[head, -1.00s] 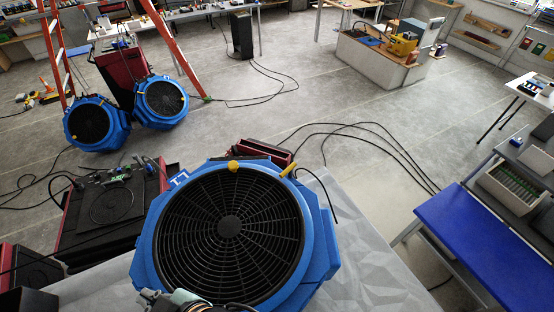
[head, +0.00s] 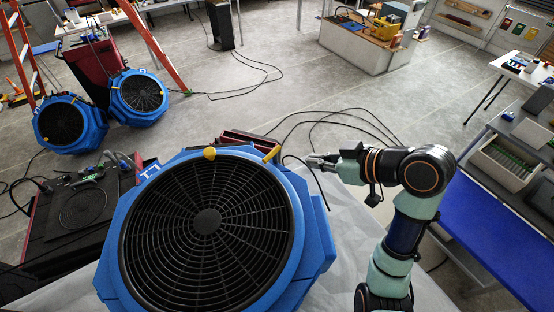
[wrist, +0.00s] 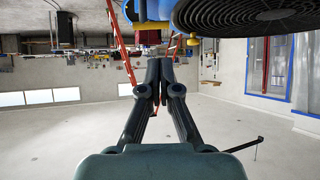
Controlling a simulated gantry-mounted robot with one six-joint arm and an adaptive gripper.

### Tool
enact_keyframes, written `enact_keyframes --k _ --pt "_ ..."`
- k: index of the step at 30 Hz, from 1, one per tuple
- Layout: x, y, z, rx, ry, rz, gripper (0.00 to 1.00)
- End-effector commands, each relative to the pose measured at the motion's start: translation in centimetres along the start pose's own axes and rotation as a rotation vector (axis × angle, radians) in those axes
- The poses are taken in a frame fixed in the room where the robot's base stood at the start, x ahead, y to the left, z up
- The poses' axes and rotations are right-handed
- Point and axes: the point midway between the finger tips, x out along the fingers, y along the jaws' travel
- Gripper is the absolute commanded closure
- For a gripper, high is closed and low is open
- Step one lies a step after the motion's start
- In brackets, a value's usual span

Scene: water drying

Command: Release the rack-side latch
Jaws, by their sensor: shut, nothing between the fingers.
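A large blue fan (head: 318,235) with a black round grille fills the lower middle of the head view. On its top edge are a yellow knob (head: 209,153) and a tilted yellow lever (head: 271,154); which of them is the rack-side latch I cannot tell. My gripper (head: 312,161) is shut and empty, right of the lever and apart from it, pointing left. In the wrist view my gripper's fingers (wrist: 160,68) are together below a yellow bar (wrist: 153,24), and the fan's blue casing (wrist: 190,14) and grille are at the top right.
A dark red case (head: 250,142) stands behind the fan. A thin black cable (head: 318,178) curves close to my gripper. A blue-topped bench (head: 475,235) is at the right. Two smaller blue fans (head: 137,97) and an orange ladder (head: 150,45) stand at the back left.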

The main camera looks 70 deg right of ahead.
Motion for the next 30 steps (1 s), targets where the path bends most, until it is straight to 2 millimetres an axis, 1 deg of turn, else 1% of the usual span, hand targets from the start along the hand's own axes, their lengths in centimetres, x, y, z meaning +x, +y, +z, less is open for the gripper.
enact_keyframes --k 5,8,11,21,24,27,30 --pt "0.1 -0.1 0.0 0.001 0.000 0.000 1.00" --pt "0.9 -0.1 0.0 0.003 0.000 -0.002 1.00" --pt "2.4 -0.2 0.0 0.003 -0.001 -0.004 1.00" --pt "9.8 -0.2 -0.1 0.003 -0.002 -0.004 1.00" --pt "11.5 -0.2 -0.1 0.002 -0.002 -0.003 1.00" --pt "12.9 -0.1 -0.1 0.003 -0.002 -0.001 1.00" --pt "13.7 -0.1 -0.1 0.002 -0.001 0.000 1.00"
